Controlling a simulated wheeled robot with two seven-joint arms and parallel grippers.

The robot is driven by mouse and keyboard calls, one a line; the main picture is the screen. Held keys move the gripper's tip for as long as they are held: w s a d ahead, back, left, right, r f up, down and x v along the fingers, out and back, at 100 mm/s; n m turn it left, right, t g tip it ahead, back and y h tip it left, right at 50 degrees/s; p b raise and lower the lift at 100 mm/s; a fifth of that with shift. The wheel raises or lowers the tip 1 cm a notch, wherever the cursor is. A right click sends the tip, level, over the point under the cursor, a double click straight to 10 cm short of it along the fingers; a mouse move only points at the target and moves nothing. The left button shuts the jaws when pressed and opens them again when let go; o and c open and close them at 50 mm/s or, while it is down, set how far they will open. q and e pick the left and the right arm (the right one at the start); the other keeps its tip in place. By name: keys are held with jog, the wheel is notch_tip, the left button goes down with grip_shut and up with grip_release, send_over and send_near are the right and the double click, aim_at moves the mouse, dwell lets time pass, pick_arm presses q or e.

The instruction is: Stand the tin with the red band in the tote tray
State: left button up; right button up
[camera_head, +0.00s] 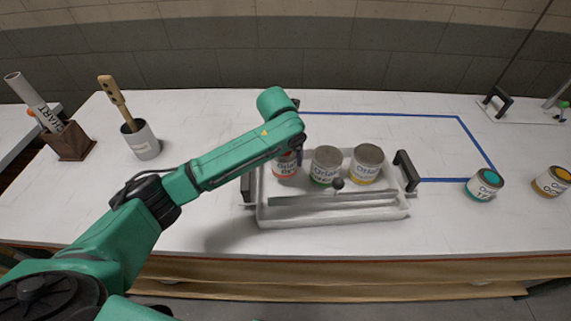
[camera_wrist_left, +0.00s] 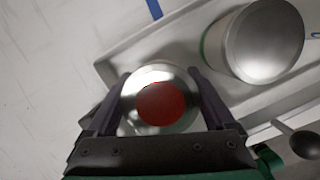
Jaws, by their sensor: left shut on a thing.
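The tin with the red band (camera_head: 286,167) is at the left end of the tote tray (camera_head: 335,217), upright as far as I can see. Its red-centred top (camera_wrist_left: 160,101) shows in the left wrist view. My left gripper (camera_wrist_left: 161,88) is shut on this tin, one finger on each side. In the head view my arm hides the tin's upper part and most of the gripper. I cannot tell if the tin's base touches the tray floor. My right gripper is not in view.
A green-banded tin (camera_head: 325,165) and a yellow-banded tin (camera_head: 367,164) stand in the tray just right of the held tin. Black handles (camera_head: 406,171) rise at the tray's ends. A grey cup (camera_head: 141,141) stands left.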

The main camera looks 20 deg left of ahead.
aim_at(281, 158)
pick_arm(q)
jog(key=f, duration=0.4)
jog(key=shift+s, duration=0.2)
jog(key=shift+f, duration=0.2)
jog(key=o, duration=1.4)
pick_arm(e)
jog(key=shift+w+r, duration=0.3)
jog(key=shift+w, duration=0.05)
pick_arm(q)
jog(key=shift+r, duration=0.1)
jog(key=v, duration=1.2)
jog(key=shift+b, duration=0.35)
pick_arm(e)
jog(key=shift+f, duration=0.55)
